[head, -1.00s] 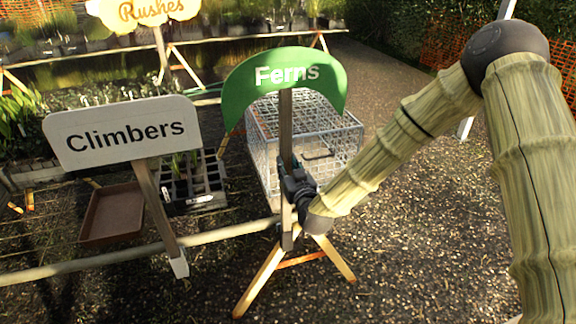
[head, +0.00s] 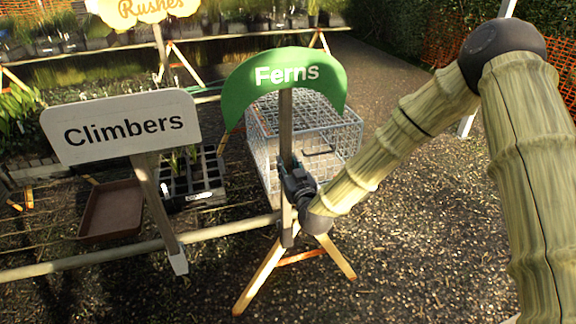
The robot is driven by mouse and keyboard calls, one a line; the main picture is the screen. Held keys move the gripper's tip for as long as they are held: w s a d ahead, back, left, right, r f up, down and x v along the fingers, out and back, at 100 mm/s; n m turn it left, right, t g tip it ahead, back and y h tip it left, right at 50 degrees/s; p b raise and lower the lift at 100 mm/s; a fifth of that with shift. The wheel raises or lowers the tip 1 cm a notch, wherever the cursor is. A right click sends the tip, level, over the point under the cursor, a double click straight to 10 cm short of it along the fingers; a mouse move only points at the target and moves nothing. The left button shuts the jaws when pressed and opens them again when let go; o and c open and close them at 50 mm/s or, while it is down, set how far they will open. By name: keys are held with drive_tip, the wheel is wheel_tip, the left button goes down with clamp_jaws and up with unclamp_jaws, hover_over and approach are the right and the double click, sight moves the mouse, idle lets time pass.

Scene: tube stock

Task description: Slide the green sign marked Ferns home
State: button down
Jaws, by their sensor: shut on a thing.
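The green Ferns sign (head: 285,75) is a curved arch-shaped board on an upright wooden post (head: 286,125). It stands near the right end of a horizontal wooden rail (head: 228,227), above a trestle leg pair. My gripper (head: 293,186) is shut on the post, below the board, reaching in from the right. The post's lower end overlaps the rail in the picture; I cannot tell exactly how it sits there. The fingertips are partly hidden against the post.
A white Climbers sign (head: 122,126) stands on the same rail to the left. A wire cage (head: 325,133) is behind the Ferns post. A brown tray (head: 111,209) and a black cell tray (head: 196,180) lie on the ground. A yellow Rushes sign (head: 142,8) stands further back. Gravel at right is clear.

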drive_tip(key=shift+f+b, duration=0.75)
drive_tip(key=shift+f, duration=0.2)
drive_tip(key=shift+f+b, duration=0.55)
drive_tip(key=shift+f, duration=0.1)
drive_tip(key=c, duration=1.1)
unclamp_jaws()
drive_tip(key=shift+o, duration=0.2)
drive_tip(key=shift+f, duration=0.1)
drive_tip(key=shift+s, duration=0.1)
drive_tip(key=v, duration=1.1)
drive_tip(key=shift+s+d, duration=0.2)
drive_tip(key=shift+s, duration=0.15)
